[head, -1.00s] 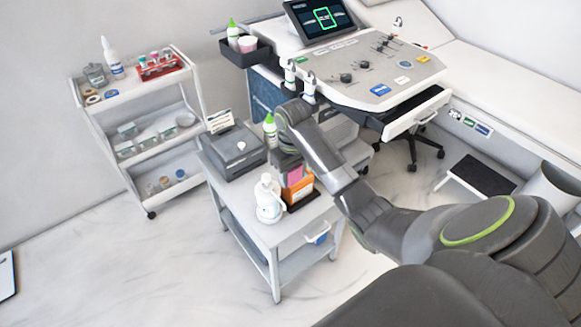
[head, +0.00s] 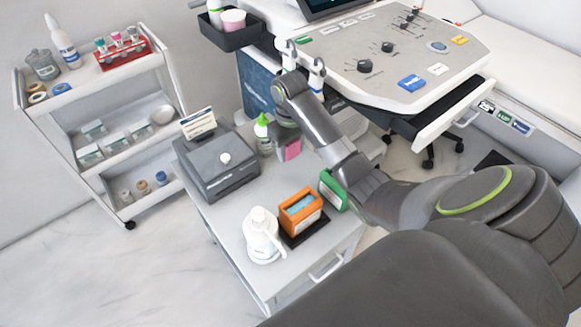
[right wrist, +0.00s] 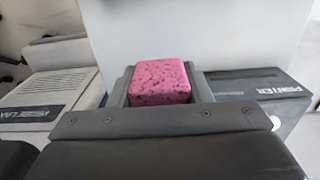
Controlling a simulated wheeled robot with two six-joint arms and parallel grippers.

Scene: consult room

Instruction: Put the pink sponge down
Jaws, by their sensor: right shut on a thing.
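The pink sponge (head: 289,150) is held in my right gripper (head: 287,138), over the back part of the small grey cart top (head: 236,217). In the right wrist view the speckled pink sponge (right wrist: 160,82) sits between the two fingers, which are shut on it. I cannot tell whether the sponge touches the cart top. My left gripper does not show in either view.
On the cart stand a dark printer (head: 218,165), a green-capped bottle (head: 263,135), a white bottle (head: 262,237), an orange box (head: 301,212) on a black tray and a green box (head: 333,191). Bare cart top lies between the printer and the orange box.

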